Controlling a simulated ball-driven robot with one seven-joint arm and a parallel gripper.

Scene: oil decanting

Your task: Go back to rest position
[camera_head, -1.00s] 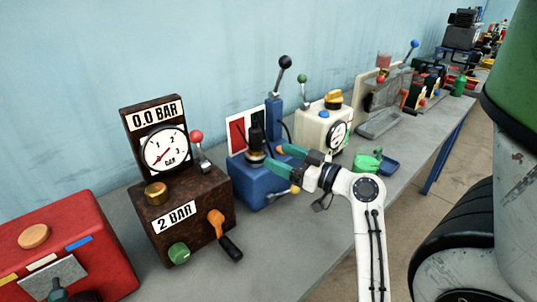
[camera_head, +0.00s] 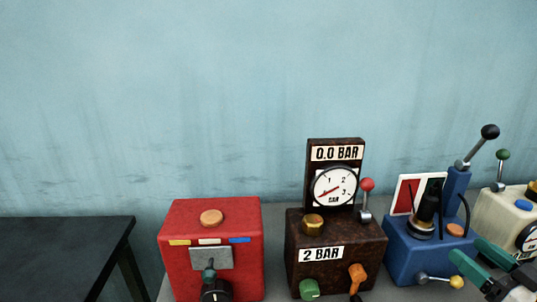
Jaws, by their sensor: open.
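My gripper (camera_head: 466,248) shows at the bottom right, with two green fingers spread apart and nothing seen between them. It is in front of the right side of the blue machine (camera_head: 408,255), and I cannot tell whether it touches it. My wrist is partly cut off by the frame's right and bottom edges.
A brown gauge box (camera_head: 337,243) reading 0.0 BAR and a red box (camera_head: 211,250) stand on the grey bench. A cream machine (camera_head: 504,212) is at the right edge. A dark table (camera_head: 62,255) is at the left, with a bare top. A blue wall is behind.

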